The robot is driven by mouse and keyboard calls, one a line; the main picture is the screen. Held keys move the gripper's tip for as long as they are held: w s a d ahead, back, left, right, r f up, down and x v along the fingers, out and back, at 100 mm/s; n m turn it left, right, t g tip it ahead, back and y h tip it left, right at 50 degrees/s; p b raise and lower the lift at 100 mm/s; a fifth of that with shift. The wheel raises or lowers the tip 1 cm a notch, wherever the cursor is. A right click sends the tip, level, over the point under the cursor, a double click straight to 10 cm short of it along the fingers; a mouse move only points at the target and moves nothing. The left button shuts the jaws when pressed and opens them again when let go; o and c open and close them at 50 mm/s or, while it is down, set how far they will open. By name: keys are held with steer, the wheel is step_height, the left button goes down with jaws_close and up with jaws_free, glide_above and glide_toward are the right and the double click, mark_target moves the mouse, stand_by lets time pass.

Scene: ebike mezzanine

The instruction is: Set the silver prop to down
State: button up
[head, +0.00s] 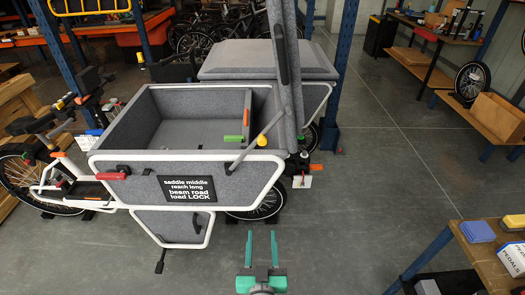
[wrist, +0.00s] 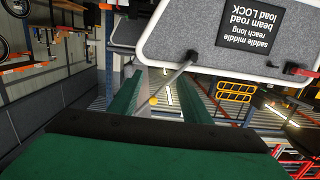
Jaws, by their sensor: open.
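The silver prop (head: 252,150) is a thin bar on the near right side of the grey cargo box (head: 118,163). It slants from low on the box side up to the right, toward the raised lid (head: 290,70), with a yellow knob (head: 262,141) beside it. In the wrist view, the prop (wrist: 178,74) and yellow knob (wrist: 153,101) appear upside down, close to the line between my fingers. My gripper (head: 262,236) is open and empty, in front of the box, apart from the prop. The prop's upper end is hard to make out.
The bike's white frame rail (head: 200,157) runs along the box's top edge, with a red handle (head: 111,175) at left. A black label (head: 187,189) is on the side. A workbench (head: 490,255) stands at lower right. The floor between is clear.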

steer(key=w+r, duration=0.7)
steer(key=w, duration=0.2)
steer(key=t, duration=0.1)
glide_toward(262, 142)
steer(key=w, duration=1)
steer(key=shift+w+f, duration=0.1)
steer(key=shift+w, duration=0.3)
steer(key=shift+c, duration=0.6)
jaws_close()
